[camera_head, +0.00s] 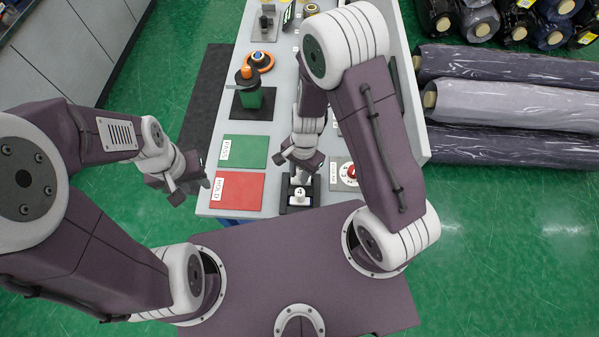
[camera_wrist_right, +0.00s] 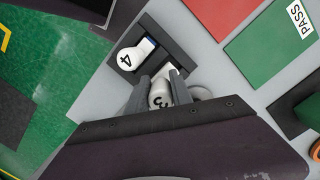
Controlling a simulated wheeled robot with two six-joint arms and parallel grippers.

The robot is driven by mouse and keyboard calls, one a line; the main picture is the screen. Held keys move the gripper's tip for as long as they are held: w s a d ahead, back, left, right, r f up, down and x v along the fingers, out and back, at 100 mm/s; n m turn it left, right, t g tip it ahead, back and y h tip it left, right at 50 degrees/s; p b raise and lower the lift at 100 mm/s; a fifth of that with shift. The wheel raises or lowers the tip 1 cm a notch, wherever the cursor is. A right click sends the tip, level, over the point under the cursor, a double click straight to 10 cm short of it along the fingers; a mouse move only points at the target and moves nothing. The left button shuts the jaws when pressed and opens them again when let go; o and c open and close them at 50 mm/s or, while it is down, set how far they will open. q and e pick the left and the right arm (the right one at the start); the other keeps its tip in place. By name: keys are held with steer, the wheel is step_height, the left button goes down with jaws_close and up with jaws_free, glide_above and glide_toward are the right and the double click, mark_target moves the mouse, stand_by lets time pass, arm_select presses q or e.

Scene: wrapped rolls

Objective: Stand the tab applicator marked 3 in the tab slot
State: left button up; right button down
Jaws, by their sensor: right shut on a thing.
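The white tab applicator marked 3 (camera_wrist_right: 160,94) is between the fingers of my right gripper (camera_wrist_right: 162,84), which is shut on it. In the head view my right gripper (camera_head: 302,160) is just behind a dark holder (camera_head: 284,204), and applicator 3 is largely hidden there. The applicator marked 4 (camera_wrist_right: 134,56) stands in the holder (camera_wrist_right: 156,28); it also shows in the head view (camera_head: 300,195). My left gripper (camera_head: 190,190) is open and empty, left of the table.
A red HOLD mat (camera_head: 250,196) and a green PASS mat (camera_head: 250,152) lie left of the holder. A panel with a red dial (camera_head: 336,176) is to its right. Wrapped rolls (camera_head: 510,102) lie at right.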

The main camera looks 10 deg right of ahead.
mark_target(300, 180)
steer(key=shift+f+b, duration=1.5)
steer(key=shift+f, duration=0.25)
steer(key=c, duration=1.1)
jaws_free()
steer(key=shift+o, duration=0.2)
steer(key=r, duration=0.2)
steer(key=r+p, duration=0.1)
steer(key=r, duration=0.2)
steer(key=r+p, duration=0.1)
steer(key=r, duration=0.2)
steer(key=shift+w+d+r, duration=0.1)
steer(key=shift+w+d, duration=0.25)
steer(key=shift+r, duration=0.45)
